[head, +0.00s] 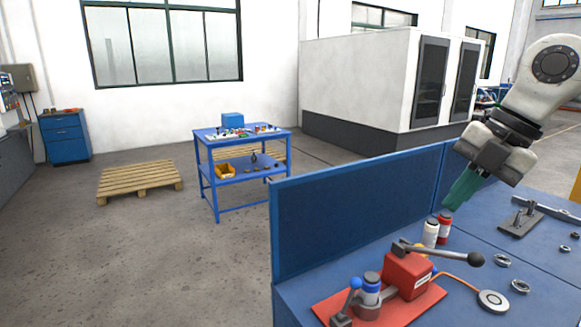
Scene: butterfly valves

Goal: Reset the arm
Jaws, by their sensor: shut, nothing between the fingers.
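My gripper (458,196) hangs at the right of the head view, at the end of my pale arm. Its green fingers are together and empty, pointing down and left above the blue workbench (290,293). Below and left of it a red valve unit (407,273) with a black-knobbed lever stands on a red base plate (436,294). A blue-knobbed lever (354,284) and a grey cylinder with a blue collar (371,285) stand on the same plate. The fingers are apart from the valve unit.
A white bottle (430,234) and a red bottle (445,227) stand just below my fingertips. A round grey disc (493,301) lies on the bench. A toggle clamp (521,219) sits farther right. A blue panel (350,210) edges the bench. Open floor lies left.

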